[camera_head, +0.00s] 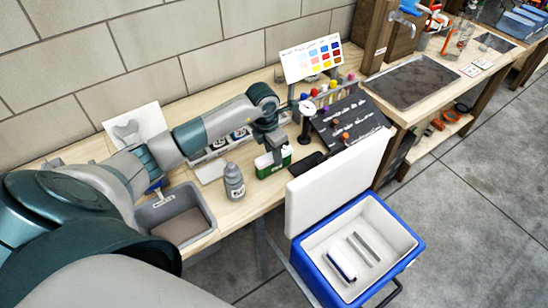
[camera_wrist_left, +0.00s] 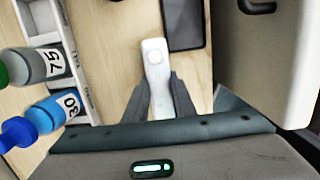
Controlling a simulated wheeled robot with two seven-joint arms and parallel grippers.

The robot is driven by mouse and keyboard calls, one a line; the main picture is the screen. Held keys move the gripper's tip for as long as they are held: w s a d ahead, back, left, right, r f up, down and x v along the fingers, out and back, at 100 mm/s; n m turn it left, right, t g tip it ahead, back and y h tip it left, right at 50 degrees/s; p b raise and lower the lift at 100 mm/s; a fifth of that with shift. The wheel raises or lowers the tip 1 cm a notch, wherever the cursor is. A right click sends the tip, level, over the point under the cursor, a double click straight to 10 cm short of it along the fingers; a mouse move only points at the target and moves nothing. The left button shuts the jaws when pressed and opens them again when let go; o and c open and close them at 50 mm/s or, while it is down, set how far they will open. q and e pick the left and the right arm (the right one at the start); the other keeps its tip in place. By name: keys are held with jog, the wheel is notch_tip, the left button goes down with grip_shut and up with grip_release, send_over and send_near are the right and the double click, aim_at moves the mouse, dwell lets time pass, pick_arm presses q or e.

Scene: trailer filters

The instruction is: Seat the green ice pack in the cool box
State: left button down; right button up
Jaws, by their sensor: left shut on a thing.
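The green ice pack (camera_head: 274,169) has a green body and a white top. It stands near the front edge of the bench, and I cannot tell whether it touches the top. My left gripper (camera_head: 269,150) is shut on it from above. In the left wrist view the white top of the ice pack (camera_wrist_left: 155,60) shows between the fingers (camera_wrist_left: 158,82). The cool box (camera_head: 407,267) is blue with a white inside and stands right of the bench with its white lid (camera_head: 337,178) open. Inside are a blue ice pack with a white top (camera_head: 341,264) and grey divider ribs (camera_head: 363,248). My right gripper is out of view.
A grey bottle (camera_head: 234,181) and a grey bin (camera_head: 177,222) stand left of the ice pack. A dial gauge (camera_head: 306,108) stands behind. A dark flat device (camera_wrist_left: 184,24) lies close by. The raised lid stands between the bench and the box opening.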

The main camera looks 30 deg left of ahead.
pick_arm(q)
jog(key=shift+r+b, duration=0.3)
jog(key=shift+r, duration=0.3)
notch_tip(320, 180, up, 8)
jog(key=b, duration=0.3)
jog(key=shift+r, duration=0.35)
